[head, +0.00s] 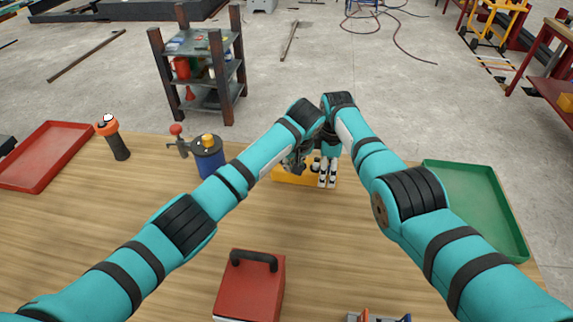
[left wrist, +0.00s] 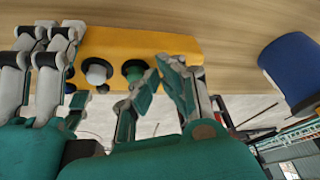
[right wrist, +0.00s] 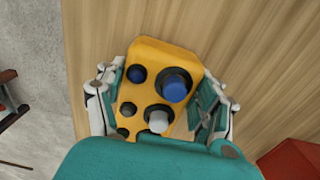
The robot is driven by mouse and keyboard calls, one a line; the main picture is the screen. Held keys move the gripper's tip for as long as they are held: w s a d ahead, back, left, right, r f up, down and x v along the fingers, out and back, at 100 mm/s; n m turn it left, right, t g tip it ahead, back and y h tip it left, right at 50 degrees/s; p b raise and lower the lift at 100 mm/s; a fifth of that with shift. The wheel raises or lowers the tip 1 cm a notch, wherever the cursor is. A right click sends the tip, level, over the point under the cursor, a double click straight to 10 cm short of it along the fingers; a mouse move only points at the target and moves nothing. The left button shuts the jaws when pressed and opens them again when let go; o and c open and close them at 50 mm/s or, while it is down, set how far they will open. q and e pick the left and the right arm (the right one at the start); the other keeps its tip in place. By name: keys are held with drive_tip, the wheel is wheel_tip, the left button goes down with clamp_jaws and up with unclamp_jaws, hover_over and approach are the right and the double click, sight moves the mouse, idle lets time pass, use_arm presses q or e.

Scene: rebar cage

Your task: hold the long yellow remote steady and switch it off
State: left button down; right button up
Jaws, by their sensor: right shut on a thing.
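The long yellow remote (head: 287,178) lies at the far edge of the wooden table, partly behind my grippers. In the right wrist view the remote (right wrist: 150,60) shows a blue button (right wrist: 175,84), a white button (right wrist: 158,121) and smaller dark ones. My right gripper (right wrist: 158,90) is shut on it, one finger along each side. In the left wrist view the remote (left wrist: 150,43) shows a white button (left wrist: 97,72) and a green button (left wrist: 133,70). My left gripper (left wrist: 158,68) is shut, fingertips together close beside the green button; I cannot tell whether they touch the remote.
A blue container (head: 209,161) with a yellow top and an orange-and-black tool (head: 113,138) stand left of the remote. A red box (head: 250,288) is in front. A red tray (head: 45,157) is left, a green tray (head: 480,205) right. A shelf (head: 200,75) stands beyond the table.

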use_arm(q)
drive_tip(key=shift+w+a, duration=0.1)
drive_tip(key=shift+w, duration=0.05)
use_arm(e)
drive_tip(key=shift+s+a+f, duration=0.15)
drive_tip(key=shift+s, duration=0.05)
idle(0.3)
use_arm(q)
drive_tip(key=shift+s+a, duration=0.2)
drive_tip(key=shift+a, duration=0.65)
drive_tip(key=s+d, duration=0.2)
drive_tip(key=s, duration=0.1)
drive_tip(key=shift+s, duration=0.15)
use_arm(e)
drive_tip(key=shift+d, duration=0.2)
drive_tip(key=shift+w, duration=0.1)
use_arm(q)
drive_tip(key=v, duration=1)
drive_tip(key=shift+s+d, duration=0.15)
drive_tip(key=shift+d, duration=0.2)
use_arm(e)
drive_tip(key=o, duration=1.6)
drive_tip(key=shift+a, duration=0.1)
drive_tip(key=shift+o, duration=0.2)
